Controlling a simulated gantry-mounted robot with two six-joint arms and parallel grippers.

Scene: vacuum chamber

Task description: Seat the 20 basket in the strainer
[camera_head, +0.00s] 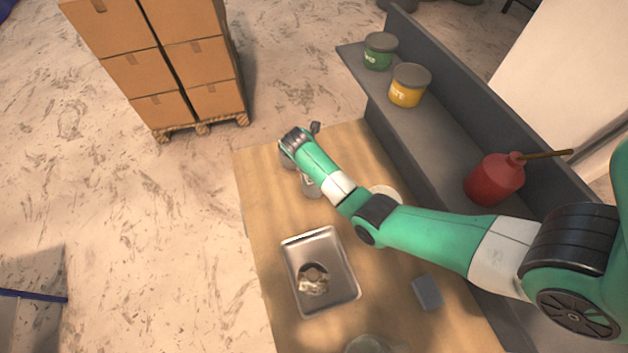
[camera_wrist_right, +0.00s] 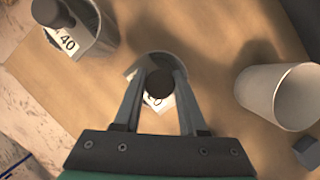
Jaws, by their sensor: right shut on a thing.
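In the wrist view my right gripper (camera_wrist_right: 160,80) is shut on the dark knob of a small metal basket. Its white label (camera_wrist_right: 168,103) is partly covered, with only a 0 clear, so I cannot fully read it as 20. The basket's lower part is hidden, so I cannot tell whether it touches the table. A basket labelled 40 (camera_wrist_right: 100,22) stands to its upper left. In the head view my right arm hides much of this area. A metal tray (camera_head: 343,246) holds a round piece with a dark opening (camera_head: 313,280); I cannot tell whether it is the strainer. My left gripper is not in view.
A white cup (camera_wrist_right: 262,92) stands right of the gripper. A grey block (camera_head: 427,291) lies right of the tray, and a round container (camera_head: 367,345) is at the front edge. A grey shelf (camera_head: 440,130) with cans and a red bottle (camera_head: 494,180) borders the table's right side.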

